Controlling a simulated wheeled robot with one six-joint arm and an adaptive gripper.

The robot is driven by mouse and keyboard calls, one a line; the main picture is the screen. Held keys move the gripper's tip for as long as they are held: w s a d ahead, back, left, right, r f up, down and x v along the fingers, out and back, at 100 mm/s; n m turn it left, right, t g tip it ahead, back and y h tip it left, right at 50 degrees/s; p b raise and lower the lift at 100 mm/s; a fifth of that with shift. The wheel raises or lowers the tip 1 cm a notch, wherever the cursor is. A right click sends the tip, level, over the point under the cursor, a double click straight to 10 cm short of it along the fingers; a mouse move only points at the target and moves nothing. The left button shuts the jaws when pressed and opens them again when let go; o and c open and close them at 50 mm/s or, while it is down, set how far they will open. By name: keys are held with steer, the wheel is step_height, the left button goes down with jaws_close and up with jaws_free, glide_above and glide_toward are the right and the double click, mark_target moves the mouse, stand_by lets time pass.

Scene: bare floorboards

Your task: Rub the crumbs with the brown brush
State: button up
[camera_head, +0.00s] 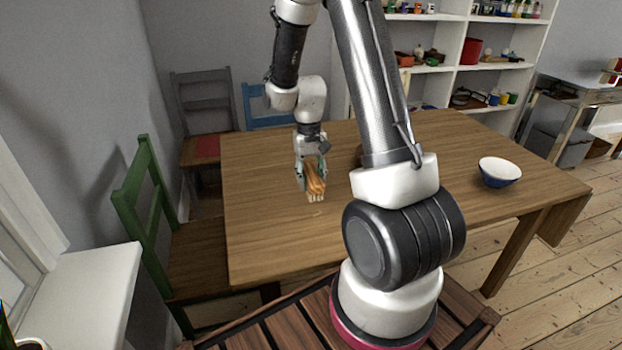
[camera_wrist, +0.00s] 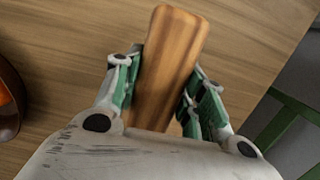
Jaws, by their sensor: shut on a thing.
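The brown brush (camera_head: 315,182) has an orange-brown wooden body and pale bristles at its lower end. My gripper (camera_head: 311,178) is shut on it, above the left part of the wooden table (camera_head: 270,230). In the wrist view, the brush (camera_wrist: 170,60) lies between the green-padded fingers of my gripper (camera_wrist: 162,98), its rounded end pointing away. The bristles point down at or just above the table; I cannot tell if they touch. A faint pale mark (camera_head: 318,213) lies just in front of the bristles, too small to identify as crumbs.
A white and blue bowl (camera_head: 500,172) stands at the table's right. A brown bowl (camera_wrist: 8,105) with something orange inside shows at the wrist view's left edge. A green chair (camera_head: 150,215) stands left of the table. The front left tabletop is clear.

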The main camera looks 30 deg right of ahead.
mark_target(311, 209)
steer(key=shift+s+f, duration=0.1)
steer(key=shift+f, duration=3.95)
steer(key=shift+c, duration=0.4)
steer(key=shift+s+a, duration=0.25)
steer(key=shift+s, duration=0.6)
steer(key=shift+c, duration=0.9)
steer(key=shift+s+a+f, duration=0.1)
steer(key=shift+s+f, duration=0.1)
steer(key=shift+s, duration=0.15)
steer(key=shift+s+a+r, duration=0.15)
steer(key=shift+s, duration=0.3)
steer(key=shift+c, duration=0.5)
steer(key=shift+s, duration=0.35)
steer(key=shift+w, duration=0.3)
steer(key=shift+c, duration=0.4)
steer(key=shift+w+d, duration=0.2)
steer(key=shift+w, duration=0.45)
steer(key=shift+w+d, duration=0.15)
steer(key=shift+w, duration=0.5)
steer(key=shift+w+d, duration=0.1)
steer(key=shift+w, duration=0.3)
steer(key=shift+w+d, duration=0.1)
steer(key=shift+w, duration=0.15)
steer(key=r, duration=0.3)
steer(key=shift+s+r, duration=0.15)
steer(key=shift+s, duration=0.05)
steer(key=shift+r, duration=2.6)
